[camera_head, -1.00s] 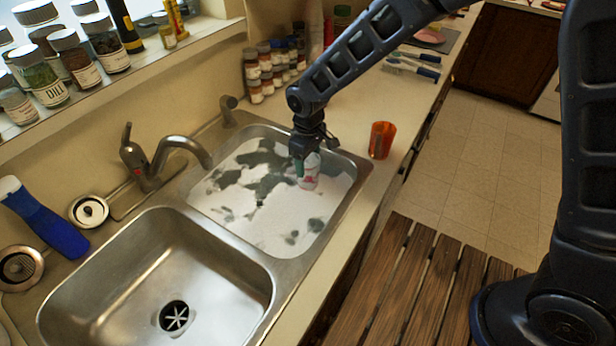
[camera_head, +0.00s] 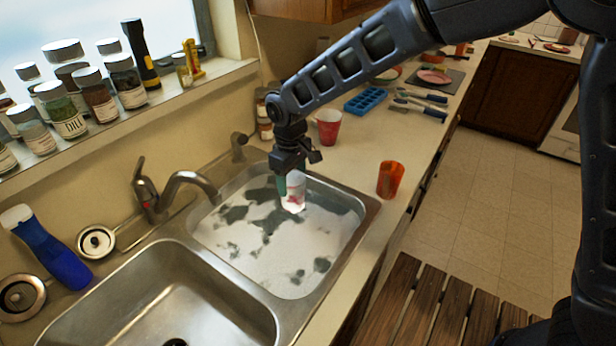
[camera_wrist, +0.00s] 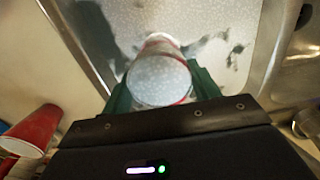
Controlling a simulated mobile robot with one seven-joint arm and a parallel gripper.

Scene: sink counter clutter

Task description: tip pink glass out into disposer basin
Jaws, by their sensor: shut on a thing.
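My gripper (camera_head: 290,182) is shut on a clear, whitish glass with pink-red marks (camera_head: 295,196). It holds the glass roughly upright over the right-hand basin. In the wrist view the green fingers of my gripper (camera_wrist: 161,88) stand on both sides of the glass (camera_wrist: 160,78), with its round mouth toward the camera. The contents cannot be made out clearly. The left-hand basin (camera_head: 120,300), the nearer one, is bare steel, with a dark drain (camera_head: 176,342) cut off by the bottom edge. The right-hand basin (camera_head: 225,262) holds pale liquid with dark patches.
The faucet (camera_head: 165,190) stands behind the divider between the basins. An orange cup (camera_head: 390,180) and a red cup (camera_head: 328,127) stand on the counter to the right. Spice jars line the sill.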

